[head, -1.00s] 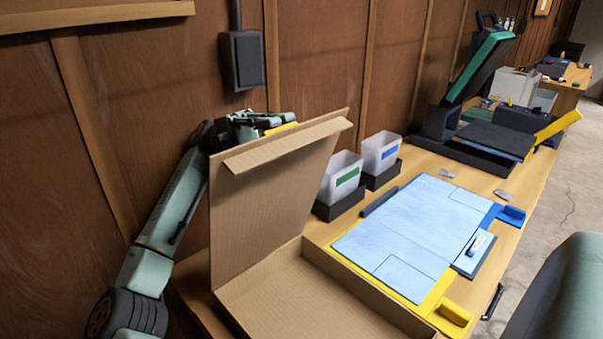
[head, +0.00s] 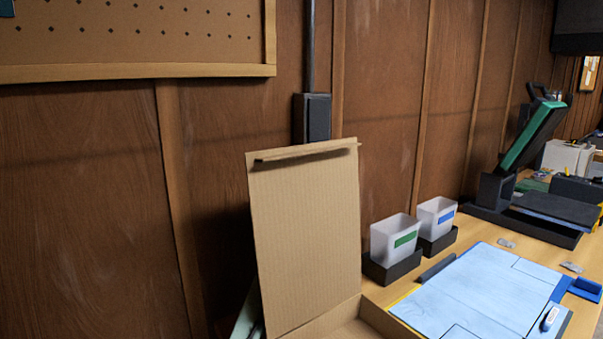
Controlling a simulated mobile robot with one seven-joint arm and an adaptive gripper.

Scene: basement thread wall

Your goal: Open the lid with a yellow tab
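The cardboard box (head: 385,318) stands at the bottom of the head view, on the near left part of the table. Its lid (head: 305,235) stands raised and nearly upright, with its inner face toward me and a folded flap (head: 305,152) along the top edge. No yellow tab shows on the lid from this side. A pale green part of my arm shows low behind the lid's left edge. My gripper is not in view, and I cannot tell whether it touches the lid.
A light blue mat (head: 490,290) lies right of the box. Two translucent bins, one green-labelled (head: 392,252) and one blue-labelled (head: 436,212), stand in black holders behind it. A black and green press-like device (head: 530,140) stands farther back. The wooden wall is close behind the lid.

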